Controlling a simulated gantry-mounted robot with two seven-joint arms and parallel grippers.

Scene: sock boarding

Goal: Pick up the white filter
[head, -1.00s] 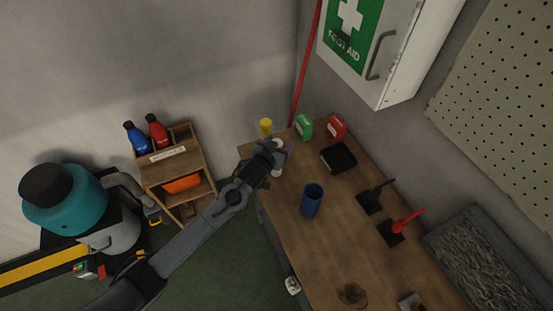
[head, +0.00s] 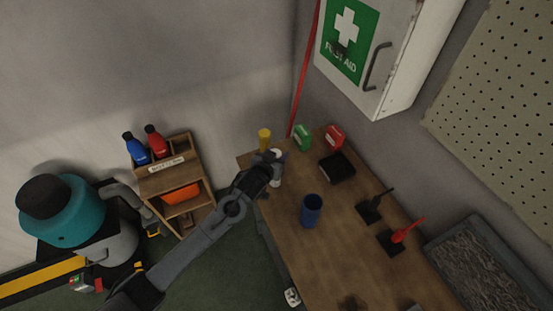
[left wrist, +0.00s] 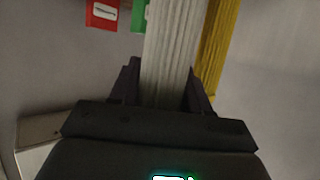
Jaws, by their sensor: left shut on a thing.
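The white filter is a pale ribbed cylinder. In the left wrist view the white filter (left wrist: 172,55) stands between the two dark fingers of my left gripper (left wrist: 162,90), which is shut on it. In the head view the white filter (head: 276,182) shows only in part beside my left gripper (head: 270,168), at the far left corner of the bench. The fingers hide part of it. I cannot tell whether its base touches the bench. My right gripper is in neither view.
A yellow ribbed filter (head: 264,139) stands close behind the white one. Green (head: 302,137) and red (head: 335,136) boxes, a black box (head: 337,167) and a blue cup (head: 312,211) stand on the wooden bench (head: 285,225). A wooden shelf (head: 172,180) stands left of my arm.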

